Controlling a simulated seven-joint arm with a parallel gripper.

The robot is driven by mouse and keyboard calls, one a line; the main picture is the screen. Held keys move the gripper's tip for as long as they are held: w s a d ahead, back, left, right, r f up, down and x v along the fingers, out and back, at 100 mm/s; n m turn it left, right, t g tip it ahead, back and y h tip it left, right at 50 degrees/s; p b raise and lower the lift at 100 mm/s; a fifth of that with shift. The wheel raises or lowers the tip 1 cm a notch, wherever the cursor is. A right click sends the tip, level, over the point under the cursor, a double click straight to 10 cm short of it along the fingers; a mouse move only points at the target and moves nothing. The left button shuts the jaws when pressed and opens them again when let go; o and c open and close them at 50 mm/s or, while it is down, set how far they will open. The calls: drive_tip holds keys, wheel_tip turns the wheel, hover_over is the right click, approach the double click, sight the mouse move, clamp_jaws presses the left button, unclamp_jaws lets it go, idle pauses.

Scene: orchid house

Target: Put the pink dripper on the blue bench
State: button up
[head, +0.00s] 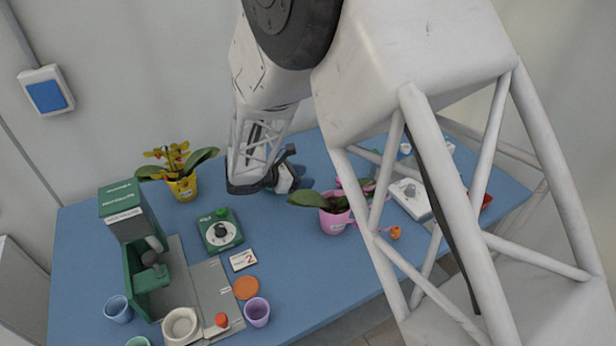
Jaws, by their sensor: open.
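The blue bench (300,262) spreads across the middle of the head view. I cannot pick out the pink dripper for certain. A pink pot (335,222) with long green leaves stands right of the middle. Small pink parts (367,187) show behind it, partly hidden by my arm; I cannot tell whether they are flowers or something else. A lilac cup (257,313) stands near the front. My gripper (286,178) is open, low over the back of the bench, left of the pink pot. Its fingertips are hard to make out, and I see nothing clearly held.
A yellow pot (182,188) with an orchid stands at the back left. A green dial box (220,231) sits mid-bench, and a tall green machine (123,212) stands at the left. A white dial box (408,196) is at the right. Bare bench lies front right of the lilac cup.

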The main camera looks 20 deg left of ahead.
idle(0.8)
drive_tip(key=s+d+r+m+g+y, duration=0.1)
drive_tip(key=s+d+r+m+g, duration=0.25)
drive_tip(key=d, duration=0.55)
drive_tip(key=s+d+r+m+g+y, duration=0.1)
drive_tip(key=s+d+r+m, duration=0.2)
drive_tip(key=d+r+m, duration=0.35)
drive_tip(key=s+d+r+m+g+y, duration=0.1)
drive_tip(key=s+d+r+m+g, duration=0.35)
drive_tip(key=d, duration=0.75)
drive_tip(key=s+d+r+m+t+y, duration=0.1)
drive_tip(key=s+d+r+m+y, duration=0.1)
drive_tip(key=s+d+m, duration=0.2)
drive_tip(key=s+d+r+m+y, duration=0.2)
drive_tip(key=s+d+r+m, duration=0.1)
drive_tip(key=s, duration=0.6)
drive_tip(key=s+d+r+m+t+y, duration=0.1)
drive_tip(key=s+d+r+m+y, duration=0.2)
drive_tip(key=s+d+m, duration=0.2)
drive_tip(key=s+d, duration=0.1)
drive_tip(key=s, duration=0.1)
drive_tip(key=shift+s+t, duration=0.3)
drive_tip(key=shift+s, duration=0.05)
